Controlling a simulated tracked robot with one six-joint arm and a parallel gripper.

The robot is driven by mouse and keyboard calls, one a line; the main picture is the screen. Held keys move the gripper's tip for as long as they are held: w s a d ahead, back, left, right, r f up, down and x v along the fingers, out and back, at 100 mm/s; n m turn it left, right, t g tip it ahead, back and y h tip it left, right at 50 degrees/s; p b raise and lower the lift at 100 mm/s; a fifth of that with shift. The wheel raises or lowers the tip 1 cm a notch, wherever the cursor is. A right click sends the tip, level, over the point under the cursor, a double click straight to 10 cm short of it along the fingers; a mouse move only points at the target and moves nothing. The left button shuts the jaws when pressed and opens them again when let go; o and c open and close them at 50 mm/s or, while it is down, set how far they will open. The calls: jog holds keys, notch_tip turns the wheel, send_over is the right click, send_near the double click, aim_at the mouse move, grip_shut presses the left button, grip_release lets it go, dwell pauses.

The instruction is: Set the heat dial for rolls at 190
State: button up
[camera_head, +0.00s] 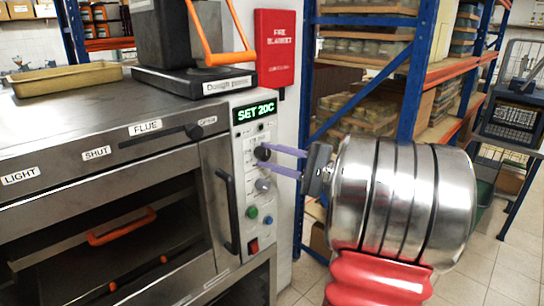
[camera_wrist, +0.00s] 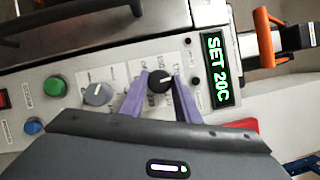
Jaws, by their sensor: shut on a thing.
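The oven's control panel (camera_head: 246,201) is at the middle of the head view. Its green display (camera_head: 254,111) reads SET 20C, and the display (camera_wrist: 217,69) shows the same in the wrist view. A black dial knob (camera_wrist: 159,80) sits below the display; it also shows in the head view (camera_head: 262,153). My gripper (camera_head: 266,159) has its two purple fingers on either side of this knob and is shut on it. The fingers hide part of the knob and its markings, and the small print around it is not readable.
A grey knob (camera_head: 263,186) sits just below, with green (camera_head: 252,212) and blue (camera_head: 268,220) buttons and a red switch (camera_head: 254,246) lower down. The black oven door handle (camera_head: 229,212) stands out left of the panel. Blue shelving (camera_head: 412,75) is behind.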

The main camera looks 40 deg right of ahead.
jog(key=m+t, duration=0.1)
jog(key=m, duration=0.3)
jog(key=f+m+t+h, duration=0.1)
jog(key=m, duration=0.2)
jog(key=shift+t, duration=0.3)
jog(key=shift+a+m+h, duration=0.1)
jog(key=shift+m+h, duration=0.2)
jog(key=o, duration=1)
jog(key=shift+r, duration=0.15)
jog(key=shift+s, duration=0.1)
jog(key=v, duration=1.3)
jog(key=shift+s+f, duration=0.25)
jog(key=shift+o, duration=0.2)
